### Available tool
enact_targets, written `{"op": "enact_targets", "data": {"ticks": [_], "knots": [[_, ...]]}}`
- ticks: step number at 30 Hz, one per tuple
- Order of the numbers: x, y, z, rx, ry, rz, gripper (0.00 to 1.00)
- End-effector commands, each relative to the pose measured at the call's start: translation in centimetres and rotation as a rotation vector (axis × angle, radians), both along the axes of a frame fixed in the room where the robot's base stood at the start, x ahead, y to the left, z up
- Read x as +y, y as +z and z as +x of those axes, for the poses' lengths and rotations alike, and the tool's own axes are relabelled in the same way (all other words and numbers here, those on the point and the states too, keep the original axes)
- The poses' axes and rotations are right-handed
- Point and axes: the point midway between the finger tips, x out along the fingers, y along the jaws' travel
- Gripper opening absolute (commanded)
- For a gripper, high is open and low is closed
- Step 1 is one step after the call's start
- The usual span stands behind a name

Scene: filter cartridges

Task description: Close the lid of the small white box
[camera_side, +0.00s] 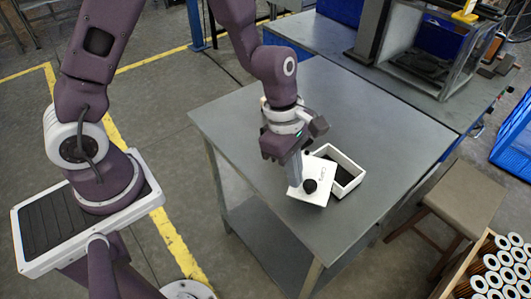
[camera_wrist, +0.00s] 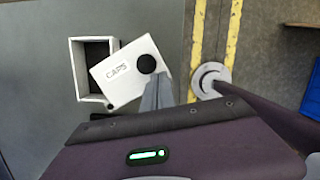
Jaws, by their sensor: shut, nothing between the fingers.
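The small white box (camera_side: 346,162) sits on the grey table with its top open and a dark inside. Its white lid (camera_side: 321,174) has a round black knob and lies tilted and askew against the box's near left side, not covering the opening. In the wrist view the box (camera_wrist: 75,68) is at the left, and the lid (camera_wrist: 118,78), marked "CAPS", is to its right, overlapping its edge. My gripper (camera_side: 295,180) is shut, its fingertips beside the lid's left edge. In the wrist view my gripper (camera_wrist: 157,85) is close to the knob; I cannot tell whether it touches.
The grey table (camera_side: 240,120) is mostly bare to the left and behind the box. A stool (camera_side: 462,200) and a crate of several filter cartridges (camera_side: 500,265) stand at the right. A second bench (camera_side: 330,40) with a rack is behind.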

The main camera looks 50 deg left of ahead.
Motion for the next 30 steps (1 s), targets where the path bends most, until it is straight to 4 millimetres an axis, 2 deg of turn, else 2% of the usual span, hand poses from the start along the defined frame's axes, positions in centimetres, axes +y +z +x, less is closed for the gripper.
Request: {"op": "enact_targets", "data": {"ticks": [8, 17, 21, 26, 30], "knots": [[-2.5, 0.0, 1.7, -0.002, 0.262, 0.000, 0.00], [-4.5, 0.0, 4.3, -0.005, 0.825, -0.001, 0.00], [-5.0, 0.0, 5.8, -0.001, 0.818, -0.002, 0.00], [-5.5, 0.0, 7.1, -0.003, 0.947, 0.001, 0.00], [-5.6, 0.0, 8.3, 0.000, 0.956, -0.001, 0.00]]}}
